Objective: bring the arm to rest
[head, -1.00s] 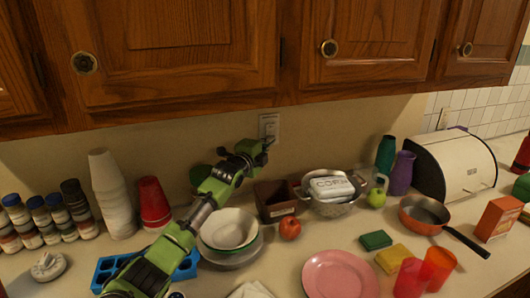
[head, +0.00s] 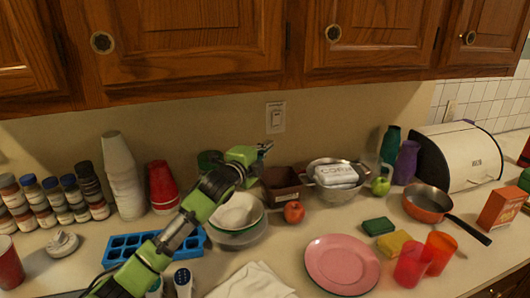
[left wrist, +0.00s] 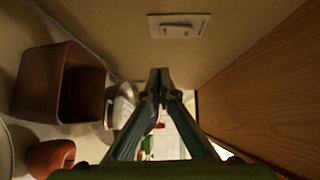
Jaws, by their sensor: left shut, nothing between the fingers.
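My left arm, green and dark grey, comes in from the lower left in the head view. My left gripper (head: 265,147) is above the counter near the back wall, left of the brown box (head: 281,184) and below the outlet plate. In the left wrist view the fingers (left wrist: 159,78) meet at their tips, shut with nothing between them. That view looks along the wall, with the brown box (left wrist: 62,85) at the left and the wooden cabinet at the right. My right gripper does not show.
Wooden cabinets (head: 190,45) hang above. A pink plate (head: 341,264), cups and a pan (head: 427,202) occupy the right. A blue tray (head: 122,246) lies left.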

